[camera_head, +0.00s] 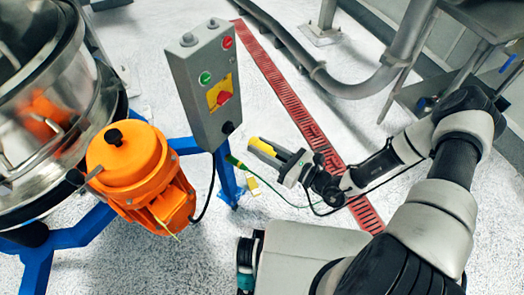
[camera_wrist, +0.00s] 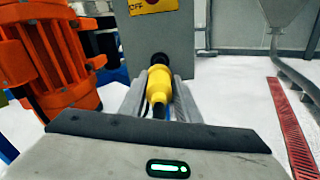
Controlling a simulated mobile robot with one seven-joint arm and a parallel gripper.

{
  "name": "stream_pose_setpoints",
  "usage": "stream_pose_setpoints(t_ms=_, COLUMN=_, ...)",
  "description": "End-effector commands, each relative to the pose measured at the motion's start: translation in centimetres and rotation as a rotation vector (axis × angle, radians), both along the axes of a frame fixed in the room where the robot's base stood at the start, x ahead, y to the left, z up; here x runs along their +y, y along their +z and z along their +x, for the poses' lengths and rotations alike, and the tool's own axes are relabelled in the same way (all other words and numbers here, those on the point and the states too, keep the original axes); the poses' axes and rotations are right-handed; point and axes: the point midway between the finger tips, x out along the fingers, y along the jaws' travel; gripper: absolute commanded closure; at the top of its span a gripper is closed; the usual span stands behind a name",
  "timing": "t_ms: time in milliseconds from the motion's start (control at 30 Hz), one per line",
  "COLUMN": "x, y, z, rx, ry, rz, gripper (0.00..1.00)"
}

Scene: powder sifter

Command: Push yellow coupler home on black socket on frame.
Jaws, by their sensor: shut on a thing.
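The yellow coupler (camera_head: 262,147) is held between the two fingers of my gripper (camera_head: 268,150), to the right of the grey control box. In the wrist view the yellow coupler (camera_wrist: 158,78) lies between the fingertips (camera_wrist: 160,95), pointing away towards the box. The black socket (camera_head: 228,128) is on the lower part of the box face. In the wrist view a black round part (camera_wrist: 160,59) shows directly beyond the coupler's front. In the head view a gap shows between the fingertips and the socket.
The grey control box (camera_head: 197,85) carries green, red and yellow controls. An orange motor (camera_head: 135,165) and a steel sifter drum (camera_head: 45,90) stand left on a blue frame (camera_head: 75,240). A thin green cable (camera_head: 275,195) hangs below my gripper. A red floor grating (camera_head: 290,100) runs behind.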

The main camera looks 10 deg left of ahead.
Motion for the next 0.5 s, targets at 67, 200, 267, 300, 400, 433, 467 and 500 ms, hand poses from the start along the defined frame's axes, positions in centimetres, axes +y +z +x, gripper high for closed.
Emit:
stream_pose_setpoints(t_ms=67, x=0.1, y=-0.1, z=0.2, rx=-0.004, ry=-0.009, rz=0.005, gripper=0.95)
stream_pose_setpoints(t_ms=200, x=0.8, y=-0.1, z=0.5, rx=-0.004, ry=-0.007, rz=0.004, gripper=0.95)
stream_pose_setpoints(t_ms=267, x=1.2, y=-0.1, z=0.7, rx=-0.004, ry=-0.006, rz=0.004, gripper=0.95)
stream_pose_setpoints(t_ms=300, x=1.5, y=-0.1, z=0.8, rx=-0.004, ry=-0.006, rz=0.004, gripper=0.95)
stream_pose_setpoints(t_ms=400, x=2.2, y=-0.1, z=1.2, rx=-0.004, ry=-0.005, rz=0.003, gripper=0.95)
stream_pose_setpoints(t_ms=433, x=2.5, y=-0.1, z=1.2, rx=-0.003, ry=-0.004, rz=0.003, gripper=0.95)
stream_pose_setpoints(t_ms=467, x=2.7, y=-0.1, z=1.3, rx=-0.003, ry=-0.004, rz=0.003, gripper=0.95)
stream_pose_setpoints(t_ms=500, x=3.0, y=-0.1, z=1.5, rx=-0.004, ry=-0.003, rz=0.003, gripper=0.95)
